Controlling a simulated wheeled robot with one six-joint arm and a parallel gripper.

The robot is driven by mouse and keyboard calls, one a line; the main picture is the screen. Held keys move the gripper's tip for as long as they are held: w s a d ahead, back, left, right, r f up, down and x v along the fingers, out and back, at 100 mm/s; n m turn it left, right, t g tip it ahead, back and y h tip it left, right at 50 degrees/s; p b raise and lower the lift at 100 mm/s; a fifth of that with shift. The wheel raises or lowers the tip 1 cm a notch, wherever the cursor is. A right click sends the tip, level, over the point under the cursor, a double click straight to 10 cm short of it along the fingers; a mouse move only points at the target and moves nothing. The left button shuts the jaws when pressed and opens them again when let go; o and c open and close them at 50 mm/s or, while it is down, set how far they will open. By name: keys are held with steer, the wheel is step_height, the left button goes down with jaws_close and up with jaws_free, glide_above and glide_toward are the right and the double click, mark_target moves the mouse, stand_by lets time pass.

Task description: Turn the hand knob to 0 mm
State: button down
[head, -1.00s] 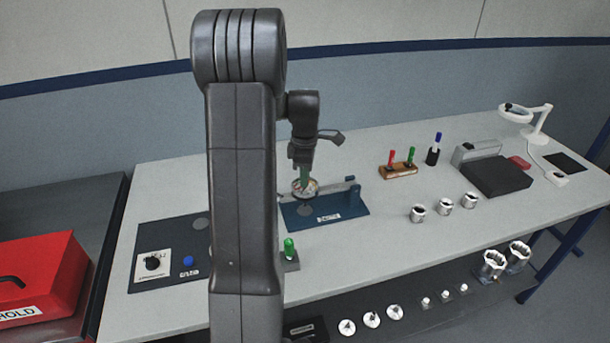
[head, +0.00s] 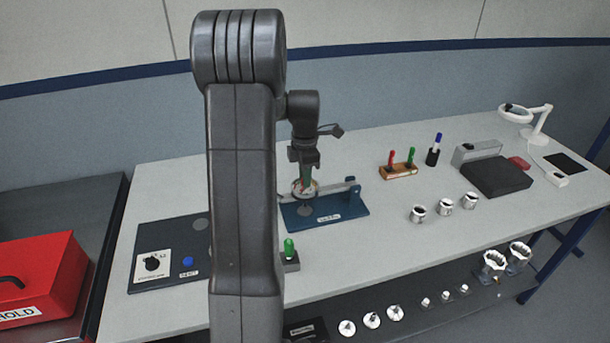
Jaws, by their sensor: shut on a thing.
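My gripper (head: 304,178) points straight down over the left part of a blue fixture (head: 345,211) on the bench. It is shut on the hand knob (head: 304,190), a small round pale part with a dark rim at the fixture's left end. The fingers cover much of the knob. Its scale and reading are too small to make out. A grey arm with a blue post (head: 351,184) runs to the right of the knob. A pale label sits on the fixture's front.
A dark panel at left carries a black rotary knob (head: 152,263) and a blue button (head: 188,261). A green-topped part (head: 289,249) stands in front of the fixture. Several metal housings (head: 444,207) and a pen rack (head: 398,170) lie to the right. My arm hides the bench's left middle.

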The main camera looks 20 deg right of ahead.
steer(key=c, duration=1.3)
jaws_free()
steer(key=shift+r, duration=0.1)
step_height(320, 180, up, 14)
steer(key=shift+f+b, duration=0.15)
steer(key=shift+b, duration=0.35)
step_height(320, 180, down, 14)
steer(key=shift+p, duration=0.5)
